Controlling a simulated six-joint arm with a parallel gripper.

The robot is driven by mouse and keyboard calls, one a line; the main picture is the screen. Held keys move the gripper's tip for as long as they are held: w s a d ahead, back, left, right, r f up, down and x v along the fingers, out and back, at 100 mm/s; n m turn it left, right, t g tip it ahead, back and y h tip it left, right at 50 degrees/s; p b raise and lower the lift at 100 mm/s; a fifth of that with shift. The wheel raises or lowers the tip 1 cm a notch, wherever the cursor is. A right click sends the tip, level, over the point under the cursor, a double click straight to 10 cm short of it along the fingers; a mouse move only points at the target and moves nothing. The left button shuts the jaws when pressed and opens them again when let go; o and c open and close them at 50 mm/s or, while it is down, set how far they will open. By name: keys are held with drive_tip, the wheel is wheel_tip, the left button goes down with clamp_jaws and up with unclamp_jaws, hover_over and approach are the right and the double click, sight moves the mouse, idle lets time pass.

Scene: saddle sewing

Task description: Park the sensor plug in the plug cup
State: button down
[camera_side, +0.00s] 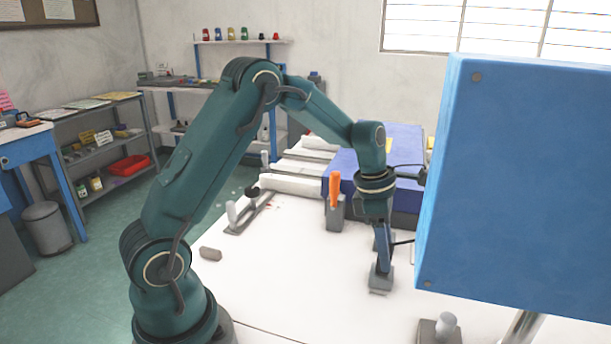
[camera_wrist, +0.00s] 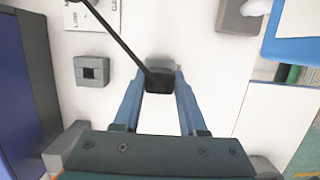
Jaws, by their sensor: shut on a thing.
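My gripper (camera_wrist: 160,80) points down over the white table, and its blue fingers are shut on the dark sensor plug (camera_wrist: 159,84). A black cable runs from the plug toward the upper left in the wrist view. A grey block (camera_wrist: 160,63) shows just beyond the plug; I cannot tell whether they touch. A square grey cup with a dark square hole (camera_wrist: 92,60), apparently the plug cup, stands to the left, apart from the fingers, and its hole looks empty. In the side view my gripper (camera_side: 383,258) is low, above or at a grey block (camera_side: 380,283).
A large blue panel (camera_side: 520,180) hides the right of the side view. An orange-handled tool stands in a grey holder (camera_side: 335,215) behind my gripper. A grey block with a pale knob (camera_side: 436,332) is near the front. A blue box (camera_side: 400,150) stands behind.

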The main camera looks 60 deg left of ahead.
drive_tip(key=shift+c, duration=1.9)
unclamp_jaws()
drive_tip(key=shift+v, duration=2.55)
drive_tip(key=shift+r, duration=0.1)
drive_tip(key=s+d+r+m+t+y, duration=0.1)
drive_tip(key=s+d+r+m, duration=0.2)
drive_tip(key=s+r+m, duration=0.65)
drive_tip(key=s+f+m+t, duration=0.1)
drive_tip(key=s+m, duration=0.3)
drive_tip(key=m, duration=0.4)
drive_tip(key=s+d+f+m+t+y, duration=0.1)
drive_tip(key=s+f+m, duration=0.2)
drive_tip(key=m, duration=0.6)
drive_tip(key=s, duration=0.2)
drive_tip(key=shift+s+d+t, duration=0.25)
drive_tip(key=shift+d+t, duration=0.05)
